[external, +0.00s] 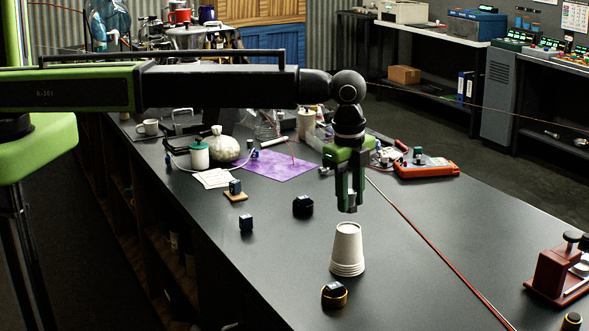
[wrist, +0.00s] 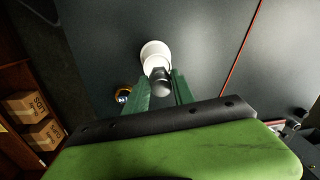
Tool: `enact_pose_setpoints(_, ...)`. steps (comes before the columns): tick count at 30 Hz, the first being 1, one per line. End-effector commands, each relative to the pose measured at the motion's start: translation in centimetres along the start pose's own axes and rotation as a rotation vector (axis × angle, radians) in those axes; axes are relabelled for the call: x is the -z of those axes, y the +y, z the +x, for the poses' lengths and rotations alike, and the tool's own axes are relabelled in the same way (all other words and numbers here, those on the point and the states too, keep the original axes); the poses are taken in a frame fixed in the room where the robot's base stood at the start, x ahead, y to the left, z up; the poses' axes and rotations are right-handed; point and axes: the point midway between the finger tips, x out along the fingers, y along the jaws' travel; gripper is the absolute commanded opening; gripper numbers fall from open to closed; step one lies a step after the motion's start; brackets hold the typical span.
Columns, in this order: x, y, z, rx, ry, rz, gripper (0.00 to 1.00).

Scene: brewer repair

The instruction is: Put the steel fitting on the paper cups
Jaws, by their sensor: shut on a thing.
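The paper cups (external: 347,250) are an upside-down white stack standing on the dark bench. My gripper (external: 350,206) points down above the stack, with a visible gap between its fingertips and the top cup. It is shut on the steel fitting (external: 350,201), a small grey metal piece mostly hidden between the fingers. In the wrist view, the steel fitting (wrist: 160,82) sits between the green fingers (wrist: 161,90), and the white cups (wrist: 154,55) show just beyond it, partly covered by it.
A dark block in a brass ring (external: 334,295) stands just in front of the cups. Small dark blocks (external: 246,223) lie to the left. A red wire (external: 425,233) runs across the bench to the right. A red clamp device (external: 558,272) stands at the right edge.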

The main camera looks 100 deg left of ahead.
Motion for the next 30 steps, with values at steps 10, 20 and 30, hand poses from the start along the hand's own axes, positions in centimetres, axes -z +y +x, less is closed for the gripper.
enact_pose_setpoints(10,0.0,0.3,3.9,0.0,0.0,0.0,0.0)
enact_pose_setpoints(20,0.0,0.3,4.0,0.0,0.0,0.0,0.0)
enact_pose_setpoints(30,0.0,0.3,4.2,0.0,0.0,0.0,0.52)
